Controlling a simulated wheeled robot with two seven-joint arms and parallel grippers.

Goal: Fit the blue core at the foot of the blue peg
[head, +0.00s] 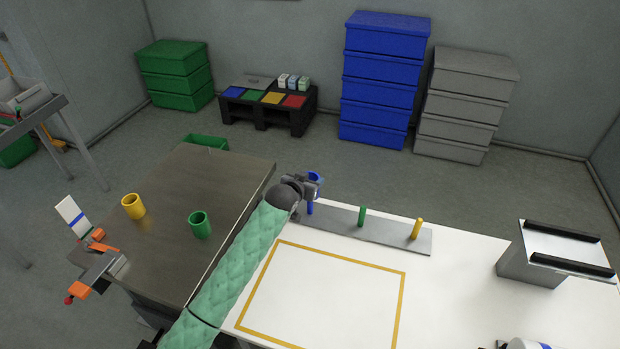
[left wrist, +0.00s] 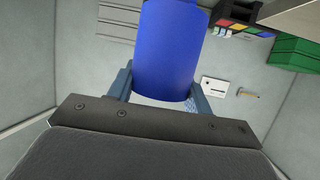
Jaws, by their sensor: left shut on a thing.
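The blue core (head: 316,176) is a blue hollow cylinder, held in my left gripper (head: 313,187) at the back left of the white table. In the left wrist view the blue core (left wrist: 170,50) fills the space between the two fingers of the left gripper (left wrist: 163,92), which is shut on it. The blue peg (head: 310,208) stands at the left end of a grey plate (head: 340,222), just below the core in the picture. The gripper partly hides the core and the peg's top. Whether the core is in line with the peg cannot be told. My right gripper does not show.
A green peg (head: 362,216) and a yellow peg (head: 416,229) stand on the same plate. A yellow core (head: 133,206) and a green core (head: 200,225) stand on the metal table (head: 165,260). The yellow-framed area (head: 325,295) is clear.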

